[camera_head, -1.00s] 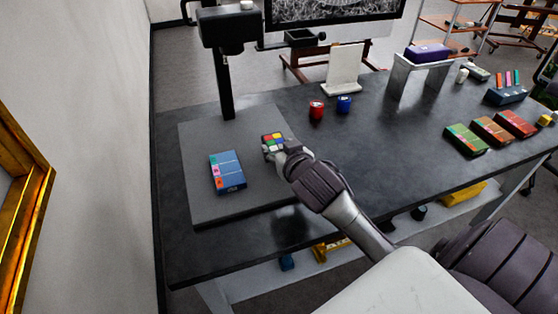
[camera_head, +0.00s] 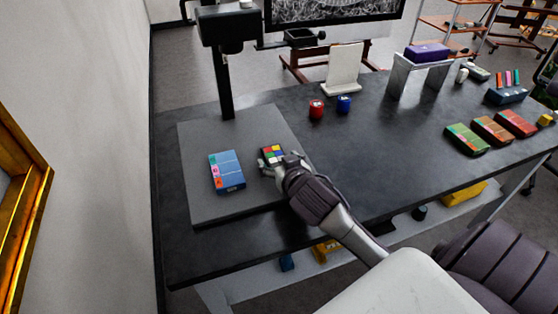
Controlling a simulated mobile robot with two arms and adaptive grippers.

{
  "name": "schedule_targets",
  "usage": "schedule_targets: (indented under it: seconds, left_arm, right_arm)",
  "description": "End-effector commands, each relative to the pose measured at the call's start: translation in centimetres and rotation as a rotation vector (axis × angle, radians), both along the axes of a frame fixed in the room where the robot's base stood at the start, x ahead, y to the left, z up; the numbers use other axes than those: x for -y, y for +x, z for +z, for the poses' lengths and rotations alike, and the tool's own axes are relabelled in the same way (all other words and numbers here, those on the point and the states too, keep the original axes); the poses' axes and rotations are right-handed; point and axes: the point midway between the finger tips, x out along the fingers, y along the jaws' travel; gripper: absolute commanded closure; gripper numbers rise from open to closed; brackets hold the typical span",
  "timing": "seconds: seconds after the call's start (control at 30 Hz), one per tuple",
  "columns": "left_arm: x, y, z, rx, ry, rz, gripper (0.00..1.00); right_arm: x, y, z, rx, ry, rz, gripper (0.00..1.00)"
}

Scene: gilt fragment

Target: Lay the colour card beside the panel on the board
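The colour card (camera_head: 272,154), dark with bright colour squares, is at the right part of the grey board (camera_head: 210,135). It lies flat or nearly flat; whether it touches the board is unclear. The blue panel (camera_head: 227,170), with coloured marks along its left side, lies on the board to the left of the card, with a gap between. My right gripper (camera_head: 275,168) is at the card's near edge, its fingers close around that edge. They are too small and partly hidden to tell whether they still grip it. My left gripper is not in view.
A black stand (camera_head: 224,80) with an arm rises behind the board. Several coloured boxes (camera_head: 467,140) lie at the table's right. The table between is clear. A gilt frame (camera_head: 25,190) is at left.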

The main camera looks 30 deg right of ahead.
Motion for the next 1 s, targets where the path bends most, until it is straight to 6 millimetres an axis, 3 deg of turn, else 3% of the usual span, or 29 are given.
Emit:
schedule_targets:
  seconds: [0.27, 0.47, 0.73, 0.8, 1.0]
  left_arm:
    - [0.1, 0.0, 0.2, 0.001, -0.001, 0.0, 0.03]
    - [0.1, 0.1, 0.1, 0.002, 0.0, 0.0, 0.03]
    - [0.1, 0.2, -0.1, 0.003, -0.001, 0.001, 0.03]
    - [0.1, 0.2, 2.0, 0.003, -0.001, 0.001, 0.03]
    - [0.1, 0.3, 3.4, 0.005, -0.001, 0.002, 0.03]
  right_arm:
    - [0.0, 0.0, 0.5, 0.002, -0.001, 0.0, 0.2]
    - [-0.7, -2.9, 1.5, 0.0, 0.002, 0.001, 0.2]
    - [-2.0, -8.6, 3.9, 0.0, 0.003, 0.0, 0.2]
    - [-2.2, -9.2, 4.8, -0.006, 0.003, -0.002, 0.2]
    - [-2.5, -10.5, 5.1, -0.002, 0.0, -0.001, 0.2]
